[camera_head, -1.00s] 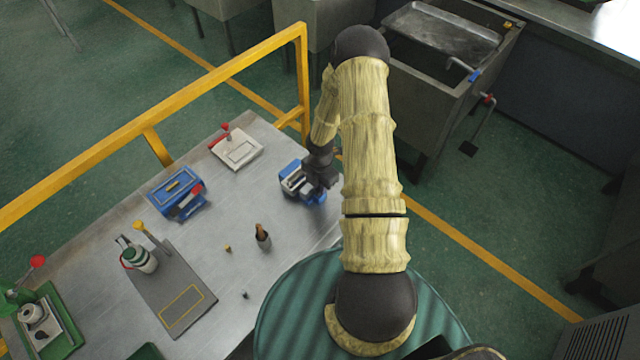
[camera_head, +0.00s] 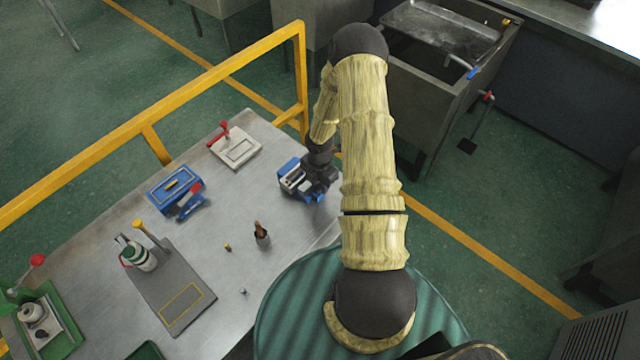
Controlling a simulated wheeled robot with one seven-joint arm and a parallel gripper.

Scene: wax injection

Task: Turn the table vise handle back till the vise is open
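A small blue table vise (camera_head: 291,176) with a pale metal top stands near the right end of the steel workbench. My gripper (camera_head: 318,184) is a dark shape at the vise's right side, at the end of my straw-coloured sleeved arm. It appears to be at or touching the vise. The vise handle is hidden behind the gripper or too small to make out. I cannot tell whether the jaws are open or shut, nor whether the gripper's fingers are closed on anything.
The workbench (camera_head: 205,255) also holds a blue box with a red-tipped part (camera_head: 176,190), a white plate with a red handle (camera_head: 236,150), a small dark cup (camera_head: 262,238) and a grey mat (camera_head: 172,292). A yellow rail (camera_head: 150,118) runs along the far side.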

